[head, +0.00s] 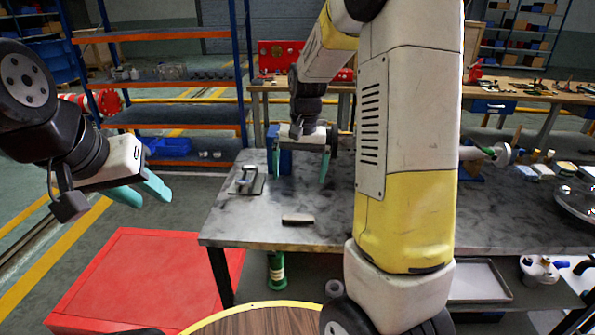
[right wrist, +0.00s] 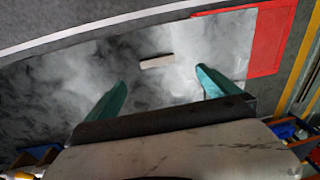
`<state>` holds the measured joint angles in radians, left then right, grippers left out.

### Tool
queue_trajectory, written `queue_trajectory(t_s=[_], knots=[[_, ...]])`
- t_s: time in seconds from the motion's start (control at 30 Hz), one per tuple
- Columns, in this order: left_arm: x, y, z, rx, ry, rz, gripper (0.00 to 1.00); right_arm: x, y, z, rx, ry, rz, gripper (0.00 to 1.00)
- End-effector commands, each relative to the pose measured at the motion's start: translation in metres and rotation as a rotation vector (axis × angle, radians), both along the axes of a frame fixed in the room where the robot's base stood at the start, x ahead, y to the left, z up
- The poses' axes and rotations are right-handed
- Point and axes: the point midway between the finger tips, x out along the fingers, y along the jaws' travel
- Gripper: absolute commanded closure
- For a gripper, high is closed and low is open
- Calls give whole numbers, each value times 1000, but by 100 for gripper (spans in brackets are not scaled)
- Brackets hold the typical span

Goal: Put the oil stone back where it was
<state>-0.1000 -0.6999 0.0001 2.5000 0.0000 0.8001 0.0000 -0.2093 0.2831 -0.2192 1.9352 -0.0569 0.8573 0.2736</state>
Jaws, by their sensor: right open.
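The oil stone (head: 298,219), a small flat block with a pale top and dark side, lies on the grey mottled table (head: 330,232) near its front edge. In the right wrist view the oil stone (right wrist: 157,62) shows as a pale bar beyond the fingertips, roughly midway between them. My right gripper (head: 300,178) is open and empty above the table, farther back than the stone and apart from it. Its teal fingers also show in the right wrist view (right wrist: 160,78). My left gripper (head: 150,198) is open and empty, off the table's left side.
A small metal fixture on a plate (head: 247,181) stands left of the stone, with a blue block (head: 279,158) behind it. My right arm hides the table's middle. Bottles and other parts (head: 545,158) stand at the right. A red box (head: 130,275) is on the floor at left.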

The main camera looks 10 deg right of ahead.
Motion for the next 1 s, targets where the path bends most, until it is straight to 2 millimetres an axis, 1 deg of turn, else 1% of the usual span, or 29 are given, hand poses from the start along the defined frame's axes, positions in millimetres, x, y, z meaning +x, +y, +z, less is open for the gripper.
queue_trajectory(t_s=[0.03, 0.1, 0.17, 0.2, 0.27, 0.3, 0.4, 0.5, 0.6, 0.7, 0.8, 1.0], knots=[[0, 0, 0, 0, 0, 0, 64, -14, 0, 22, 23, -42, 12, 0], [0, 0, 0, 0, 0, 0, 64, -35, 3, 48, 49, -96, 41, 0], [0, 0, 0, 0, 0, 0, 64, -55, 4, 68, 66, -142, 68, 0], [0, 0, 0, 0, 0, 0, 64, -69, 5, 79, 74, -173, 86, 0], [0, 0, 0, 0, 0, 0, 64, -91, 7, 94, 84, -220, 114, 0], [0, 0, 0, 0, 0, 0, 64, -105, 8, 103, 88, -252, 133, 0], [0, 0, 0, 0, 0, 0, 64, -141, 12, 120, 91, -331, 178, 0], [0, 0, 0, 0, 0, 0, 64, -172, 14, 129, 82, -402, 216, 0], [0, 0, 0, 0, 0, 0, 64, -195, 16, 132, 68, -454, 248, 0], [0, 0, 0, 0, 0, 0, 64, -209, 18, 132, 57, -486, 267, 0], [0, 0, 0, 0, 0, 0, 64, -215, 18, 131, 52, -501, 276, 0], [0, 0, 0, 0, 0, 0, 64, -216, 19, 131, 51, -504, 279, 0]])
